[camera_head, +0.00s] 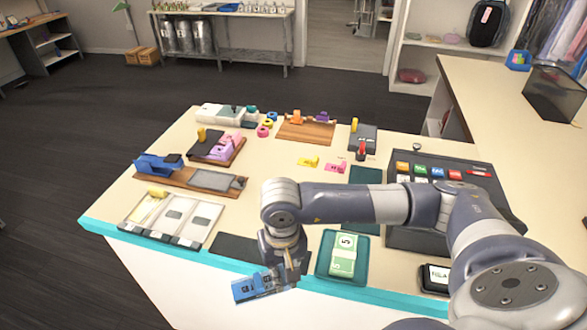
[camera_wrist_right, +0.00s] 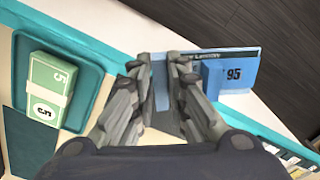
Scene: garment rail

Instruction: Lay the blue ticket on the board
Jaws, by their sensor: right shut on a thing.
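The blue ticket (camera_head: 250,290), with dark print, is held just outside the counter's teal front edge. In the right wrist view the ticket (camera_wrist_right: 238,72) shows "95" and a raised blue part. My right gripper (camera_head: 284,268) points down and is shut on the ticket's end; its two fingers (camera_wrist_right: 168,75) pinch it. A flat dark board (camera_head: 232,247) lies at the front edge, partly behind my gripper. Wooden boards lie further back, one (camera_head: 195,180) under a blue tool and one (camera_head: 304,132) under orange and purple pieces. I cannot tell which board is meant. My left gripper is out of view.
A teal tray (camera_head: 322,271) with green notes (camera_head: 343,256) stands right of my gripper. A tray with compartments (camera_head: 170,220) is at front left. A dark panel with coloured keys (camera_head: 490,202) is at right, partly behind my arm. Pink and yellow tickets lie mid-counter.

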